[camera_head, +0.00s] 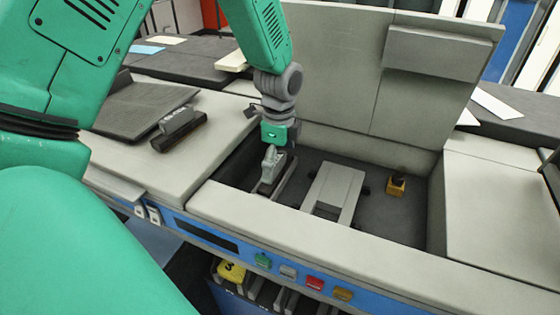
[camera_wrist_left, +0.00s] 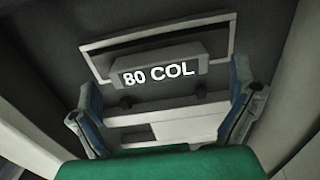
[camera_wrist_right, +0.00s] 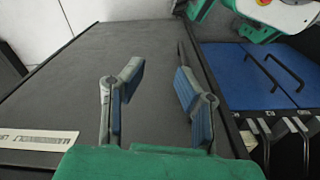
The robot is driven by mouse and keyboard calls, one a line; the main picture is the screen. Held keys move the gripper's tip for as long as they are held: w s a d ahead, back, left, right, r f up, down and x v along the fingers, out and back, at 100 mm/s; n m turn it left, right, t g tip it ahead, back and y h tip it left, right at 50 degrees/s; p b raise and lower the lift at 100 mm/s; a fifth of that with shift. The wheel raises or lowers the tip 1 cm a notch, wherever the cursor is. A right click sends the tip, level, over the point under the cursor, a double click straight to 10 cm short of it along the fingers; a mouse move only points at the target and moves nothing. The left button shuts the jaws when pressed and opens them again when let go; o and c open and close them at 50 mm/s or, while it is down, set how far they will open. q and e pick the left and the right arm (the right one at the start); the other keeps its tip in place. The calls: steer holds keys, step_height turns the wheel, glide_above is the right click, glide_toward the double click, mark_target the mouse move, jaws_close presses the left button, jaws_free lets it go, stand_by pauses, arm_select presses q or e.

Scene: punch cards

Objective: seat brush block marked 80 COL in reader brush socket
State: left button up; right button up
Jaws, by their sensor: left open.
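The brush block marked 80 COL (camera_wrist_left: 158,72) shows in the left wrist view with its white lettering facing the camera. It lies within the outline of a thin grey rectangular frame, the reader brush socket (camera_wrist_left: 222,24); how deep it sits I cannot tell. My left gripper (camera_wrist_left: 163,112) is open, one finger at each side and apart from the block's ends. In the head view my left gripper (camera_head: 271,168) reaches down into the left part of the reader well and hides most of the block. My right gripper (camera_wrist_right: 155,100) is open and empty above a dark surface.
Another dark block with a grey handle (camera_head: 180,132) lies on the left deck beside a dark sloped plate (camera_head: 130,108). The raised lid (camera_head: 340,70) stands behind the well.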

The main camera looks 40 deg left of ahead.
mark_target(279, 162)
arm_select(q)
step_height(279, 162, up, 12)
stand_by(0.4)
steer(key=shift+f, duration=0.2)
stand_by(0.4)
